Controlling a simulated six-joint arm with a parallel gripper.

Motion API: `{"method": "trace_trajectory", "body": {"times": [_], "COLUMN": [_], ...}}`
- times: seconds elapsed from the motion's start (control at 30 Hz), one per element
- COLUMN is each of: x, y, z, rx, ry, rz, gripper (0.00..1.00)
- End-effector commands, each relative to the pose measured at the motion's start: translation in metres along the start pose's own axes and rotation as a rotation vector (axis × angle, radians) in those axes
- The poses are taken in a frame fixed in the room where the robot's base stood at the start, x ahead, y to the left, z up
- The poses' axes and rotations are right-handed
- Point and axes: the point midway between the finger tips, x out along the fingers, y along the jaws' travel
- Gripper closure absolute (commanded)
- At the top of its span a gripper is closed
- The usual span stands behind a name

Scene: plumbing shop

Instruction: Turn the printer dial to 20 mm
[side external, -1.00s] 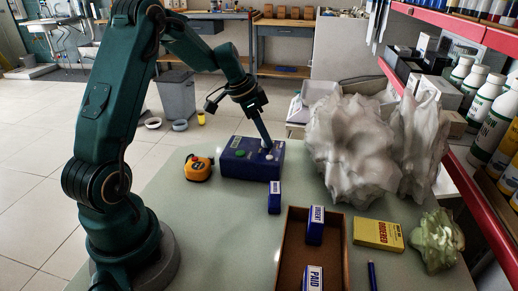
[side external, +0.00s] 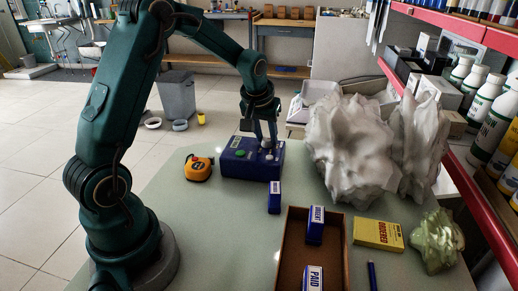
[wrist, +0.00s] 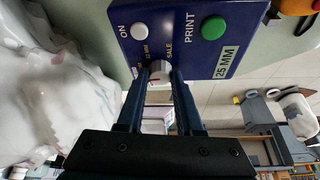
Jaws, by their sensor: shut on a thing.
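The blue label printer (side external: 247,172) stands at the back of the table. In the wrist view its panel (wrist: 185,12) shows a white ON button (wrist: 138,31), a green PRINT button (wrist: 213,28) and a display (wrist: 225,62) reading 25 MM. The small pale dial (wrist: 159,71) sits at the panel's edge, with words around it, among them 12 MM and SALE. My gripper (wrist: 160,76) is shut on the dial, one finger on each side. In the side view my gripper (side external: 268,142) points down onto the printer's right part. The dial's pointer setting is not clear.
A yellow tape measure (side external: 198,167) lies left of the printer, and a blue box (side external: 274,197) stands in front. Large crumpled white plastic (side external: 345,150) rises close on the right. A brown tray (side external: 286,262) holds stamps labelled URGENT and PAID.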

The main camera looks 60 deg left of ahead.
Motion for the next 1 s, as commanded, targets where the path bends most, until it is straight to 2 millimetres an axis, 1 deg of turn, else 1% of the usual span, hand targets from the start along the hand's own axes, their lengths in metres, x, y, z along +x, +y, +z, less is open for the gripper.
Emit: {"method": "trace_trajectory", "body": {"times": [0.6,0.8,1.0], "x": [0.0009,0.0011,0.0014], "y": [0.0055,0.0062,0.0065], "z": [-0.0019,-0.0024,-0.0027], "rx": [-0.533,-0.673,-0.771], "ry": [0.000,-0.001,-0.002], "rz": [-0.219,-0.277,-0.316], "gripper": [1.00,1.00,1.00]}}
